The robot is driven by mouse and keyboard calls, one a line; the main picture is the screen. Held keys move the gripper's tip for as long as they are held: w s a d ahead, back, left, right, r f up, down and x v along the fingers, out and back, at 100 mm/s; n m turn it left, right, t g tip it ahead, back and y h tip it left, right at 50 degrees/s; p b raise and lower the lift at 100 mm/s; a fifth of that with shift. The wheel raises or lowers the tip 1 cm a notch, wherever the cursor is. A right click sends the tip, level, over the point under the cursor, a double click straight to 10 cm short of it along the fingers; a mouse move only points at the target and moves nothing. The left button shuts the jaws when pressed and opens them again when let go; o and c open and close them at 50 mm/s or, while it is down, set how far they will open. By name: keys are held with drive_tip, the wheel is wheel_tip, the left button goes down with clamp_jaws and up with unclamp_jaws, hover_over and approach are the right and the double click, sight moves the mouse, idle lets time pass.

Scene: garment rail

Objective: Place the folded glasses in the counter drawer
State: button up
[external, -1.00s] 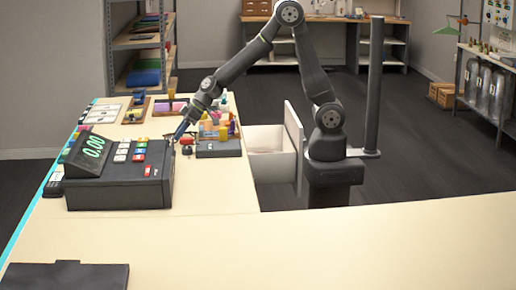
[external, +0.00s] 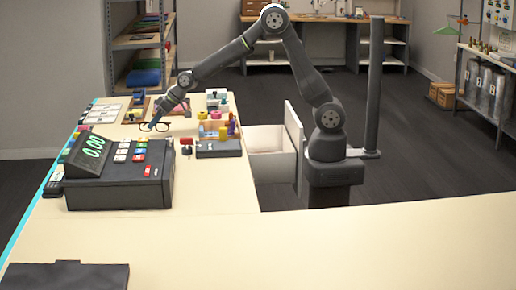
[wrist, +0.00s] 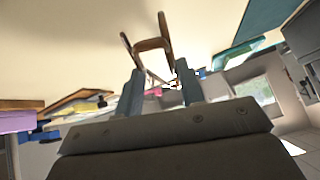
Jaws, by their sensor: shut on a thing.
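The folded glasses (external: 157,127) have thin dark frames in the external view and show behind the cash register. In the wrist view the glasses (wrist: 152,44) look brown, just past my fingertips. My gripper (external: 150,126) is shut on them, low over the far part of the counter; in the wrist view my gripper (wrist: 161,82) has one finger on each side. Whether the glasses touch the counter is unclear. The counter drawer (external: 270,139) is white and stands open to the right of my gripper, beside my base; its inside is partly visible.
A black cash register (external: 120,185) stands in front of my gripper. Several small items and trays (external: 103,115) are at the far left. The near counter (external: 260,245) is mostly clear.

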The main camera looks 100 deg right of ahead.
drive_tip(key=shift+w, duration=0.1)
